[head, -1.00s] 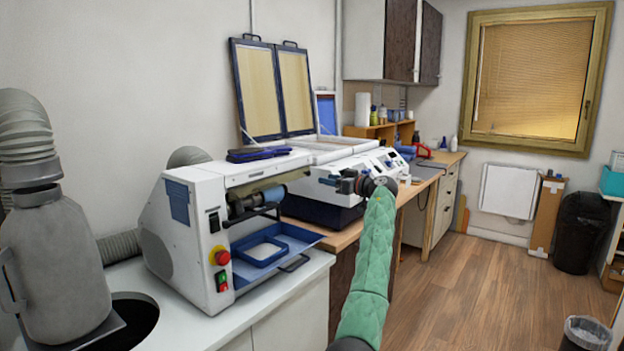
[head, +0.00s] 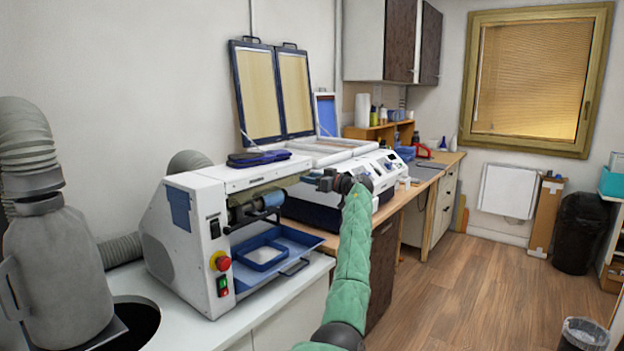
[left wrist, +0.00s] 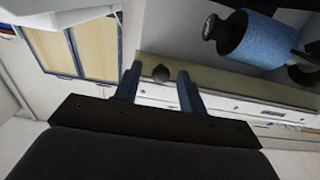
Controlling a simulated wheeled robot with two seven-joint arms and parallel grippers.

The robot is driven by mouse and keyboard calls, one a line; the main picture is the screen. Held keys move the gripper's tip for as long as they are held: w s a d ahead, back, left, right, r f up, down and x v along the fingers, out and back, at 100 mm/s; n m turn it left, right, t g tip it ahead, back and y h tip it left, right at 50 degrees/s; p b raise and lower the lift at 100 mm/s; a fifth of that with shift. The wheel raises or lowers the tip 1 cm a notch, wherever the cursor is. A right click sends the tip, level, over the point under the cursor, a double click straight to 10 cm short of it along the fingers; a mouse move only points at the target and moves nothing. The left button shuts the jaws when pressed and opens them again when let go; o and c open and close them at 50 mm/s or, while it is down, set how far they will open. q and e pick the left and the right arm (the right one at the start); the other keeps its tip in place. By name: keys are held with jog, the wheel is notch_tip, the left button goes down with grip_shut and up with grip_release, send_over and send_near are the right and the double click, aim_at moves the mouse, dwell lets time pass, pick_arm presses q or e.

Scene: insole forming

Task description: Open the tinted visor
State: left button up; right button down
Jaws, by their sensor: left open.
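The tinted visor (head: 256,190) is an olive, see-through strip on the front of the white sanding machine (head: 181,241), above its blue roller (head: 272,198). It looks lowered. My left gripper (head: 317,183) is at the machine's right end, near the visor's right side. In the left wrist view the visor (left wrist: 240,88) crosses behind the fingers. My open left gripper (left wrist: 158,76) has a small dark knob (left wrist: 160,73) showing between its two fingertips. I cannot tell whether the fingers touch it. My right gripper is not in view.
A blue tray (head: 285,238) sits below the roller. A dark blue item (head: 258,158) lies on top of the machine. A white and blue press (head: 345,165) with raised framed panels stands behind.

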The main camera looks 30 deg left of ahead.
pick_arm(q)
jog(key=shift+c, duration=0.2)
grip_shut()
